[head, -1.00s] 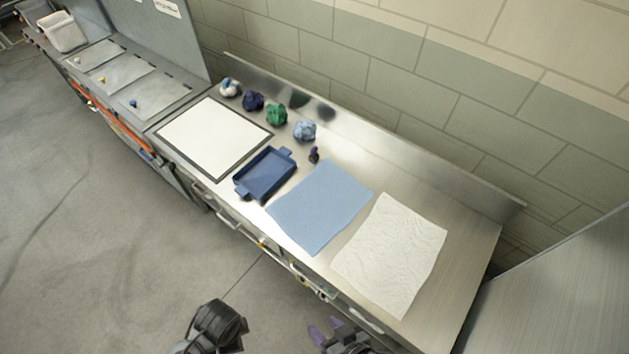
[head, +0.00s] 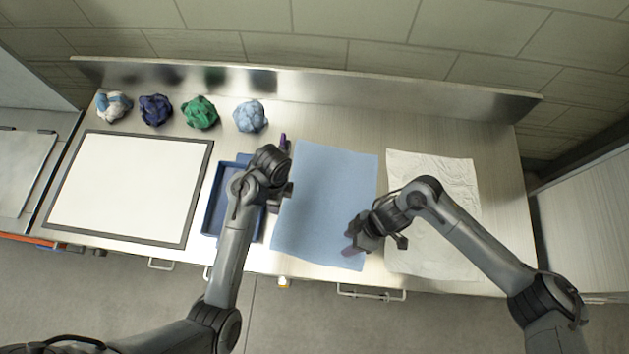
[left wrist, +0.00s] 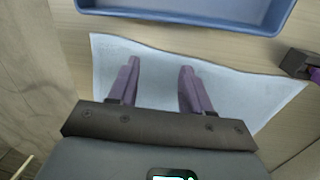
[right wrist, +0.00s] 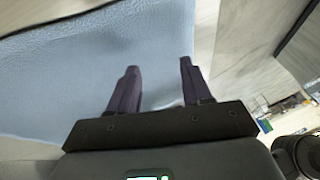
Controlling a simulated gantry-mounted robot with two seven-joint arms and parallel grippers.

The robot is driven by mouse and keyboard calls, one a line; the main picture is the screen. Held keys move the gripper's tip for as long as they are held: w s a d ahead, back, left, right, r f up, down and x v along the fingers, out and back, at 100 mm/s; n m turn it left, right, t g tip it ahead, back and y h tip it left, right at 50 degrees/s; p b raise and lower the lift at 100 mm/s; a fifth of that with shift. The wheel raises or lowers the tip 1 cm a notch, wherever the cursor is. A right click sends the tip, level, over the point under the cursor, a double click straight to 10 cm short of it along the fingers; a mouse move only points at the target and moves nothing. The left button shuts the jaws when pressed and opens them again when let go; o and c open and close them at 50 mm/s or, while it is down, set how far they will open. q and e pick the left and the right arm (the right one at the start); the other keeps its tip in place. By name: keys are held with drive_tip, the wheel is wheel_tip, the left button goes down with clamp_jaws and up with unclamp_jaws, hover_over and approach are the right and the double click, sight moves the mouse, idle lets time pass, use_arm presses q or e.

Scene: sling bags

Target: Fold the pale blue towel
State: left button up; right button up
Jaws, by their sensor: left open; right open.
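The pale blue towel (head: 325,195) lies flat and spread out in the middle of the counter. It also shows in the left wrist view (left wrist: 150,75) and the right wrist view (right wrist: 60,80). My right gripper (head: 352,243) is open near the towel's front right corner. In the right wrist view, the towel's edge runs close to its fingers. Neither gripper holds cloth.
A blue tray (head: 216,196) sits left of the towel. A white textured cloth (head: 430,163) lies to its right. Crumpled cloths (head: 200,112) line the back beside a black-framed white board (head: 130,185).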

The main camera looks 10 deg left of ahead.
drive_tip(key=shift+t+h, duration=0.3)
drive_tip(key=shift+t, duration=0.6)
drive_tip(key=w+d, duration=0.1)
drive_tip(key=w, duration=0.1)
drive_tip(key=w+d+b, duration=0.1)
drive_tip(key=w, duration=0.1)
drive_tip(key=w+d+r, duration=0.1)
drive_tip(key=w, duration=0.2)
drive_tip(key=shift+w+r+b, duration=0.1)
drive_tip(key=shift+b, duration=0.2)
use_arm(q)
drive_tip(key=w+d+r+t+b, duration=0.1)
drive_tip(key=w+d+r+t, duration=0.15)
drive_tip(key=w, duration=0.35)
use_arm(e)
wheel_tip(320, 180, up, 3)
drive_tip(key=t, duration=0.1)
hover_over(370, 206)
drive_tip(key=s, duration=0.1)
use_arm(q)
drive_tip(key=shift+g, duration=0.45)
drive_tip(key=shift+a+f, duration=0.2)
drive_tip(key=shift+f, duration=4.05)
use_arm(e)
drive_tip(key=shift+a+f, duration=0.15)
drive_tip(key=shift+f, duration=1.65)
drive_tip(key=shift+a+f, duration=0.1)
drive_tip(key=shift+f, duration=1.7)
